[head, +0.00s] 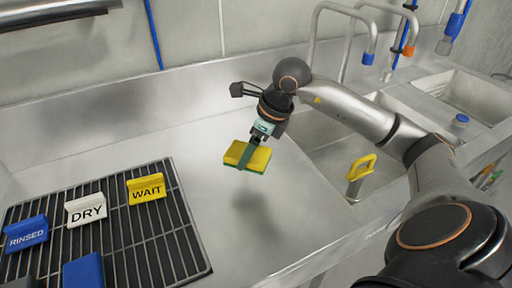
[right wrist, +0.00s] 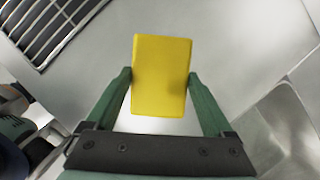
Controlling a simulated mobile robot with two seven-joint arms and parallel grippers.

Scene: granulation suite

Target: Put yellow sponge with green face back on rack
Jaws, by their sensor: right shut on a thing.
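The yellow sponge with a green face (head: 259,161) is held by my right gripper (head: 247,157) above the steel counter. Its yellow side faces up and its green face shows along the lower edge. In the right wrist view the yellow sponge (right wrist: 161,75) sits between the two green fingers of my right gripper (right wrist: 161,82), which are shut on its sides. The black wire rack (head: 150,240) lies on the counter at the left, apart from the sponge. My left gripper is not in view.
On the rack stand a blue RINSED sign (head: 26,235), a white DRY sign (head: 86,210), a yellow WAIT sign (head: 146,189) and a blue block (head: 84,271). Sink basins lie at the right, with a yellow-handled tool (head: 360,170) in the nearer one. The counter between rack and sink is clear.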

